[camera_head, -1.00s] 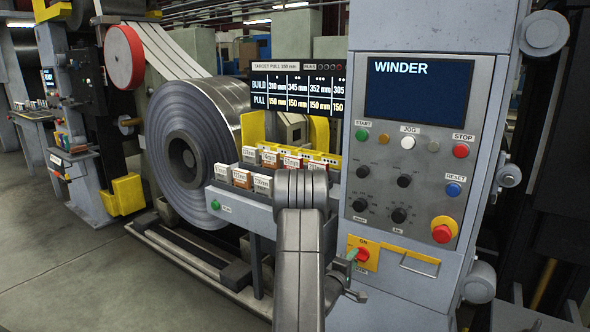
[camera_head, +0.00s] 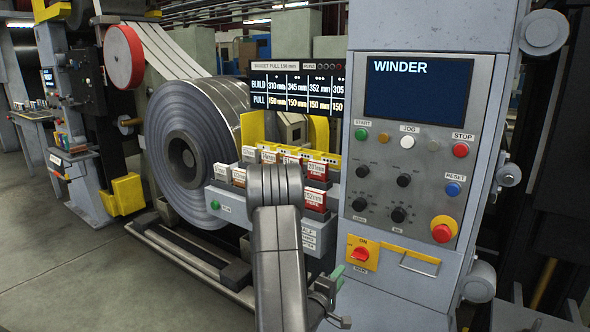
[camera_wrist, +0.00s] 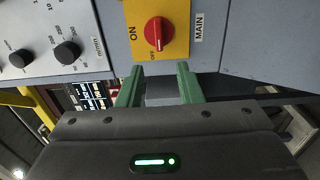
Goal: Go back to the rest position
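My gripper (camera_wrist: 158,74) has two green fingers standing apart with nothing between them. In the head view my gripper (camera_head: 335,277) is low in front of the winder cabinet, partly hidden by my own arm. The red rotary switch (camera_head: 361,254) on its yellow plate is just above and right of it. In the wrist view the red switch (camera_wrist: 157,31) lies beyond the fingertips, apart from them. Its white mark points toward the small OFF lettering.
The winder control panel (camera_head: 405,150) stands close on the right, with a red emergency button (camera_head: 443,230). A rack (camera_head: 225,204) of labelled blocks is behind my arm. A large steel coil (camera_head: 170,150) stands at left. Open floor (camera_head: 60,260) lies at lower left.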

